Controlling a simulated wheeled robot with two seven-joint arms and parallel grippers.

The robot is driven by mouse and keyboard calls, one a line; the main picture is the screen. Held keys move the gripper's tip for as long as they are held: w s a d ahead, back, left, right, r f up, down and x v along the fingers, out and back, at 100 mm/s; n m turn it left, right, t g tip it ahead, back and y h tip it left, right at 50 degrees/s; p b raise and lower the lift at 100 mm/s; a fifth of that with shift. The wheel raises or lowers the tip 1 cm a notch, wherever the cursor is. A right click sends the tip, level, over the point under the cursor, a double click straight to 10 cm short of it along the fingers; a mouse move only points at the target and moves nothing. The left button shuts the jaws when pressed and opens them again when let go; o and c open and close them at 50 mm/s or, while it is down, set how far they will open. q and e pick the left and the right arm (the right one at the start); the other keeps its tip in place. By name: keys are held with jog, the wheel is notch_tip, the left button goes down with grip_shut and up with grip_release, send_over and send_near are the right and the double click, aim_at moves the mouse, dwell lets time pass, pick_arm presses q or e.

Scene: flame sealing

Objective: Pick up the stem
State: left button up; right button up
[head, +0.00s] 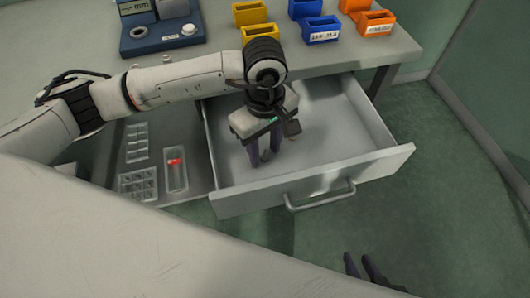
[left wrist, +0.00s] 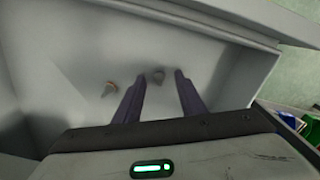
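The open grey drawer (head: 325,135) holds two small objects in the left wrist view. One is a small grey piece (left wrist: 158,77) lying ahead of and between my left fingertips. The other is a small pale piece with an orange-brown part (left wrist: 109,90), just left of the left finger. I cannot tell which is the stem. Both are hidden or too small to make out in the head view. My left gripper (head: 264,155) points down into the drawer; its fingers (left wrist: 162,80) are apart with nothing between them. My right gripper (head: 362,265) is low at the bottom right, fingers apart and empty.
The drawer front (head: 310,185) with its handle stands out over the green floor. Left of it are clear trays, one with a red item (head: 176,162). A blue device (head: 160,35) and yellow (head: 250,13), blue (head: 320,30) and orange bins (head: 375,23) stand on the bench.

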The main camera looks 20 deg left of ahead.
pick_arm(q)
grip_shut()
dwell(0.3)
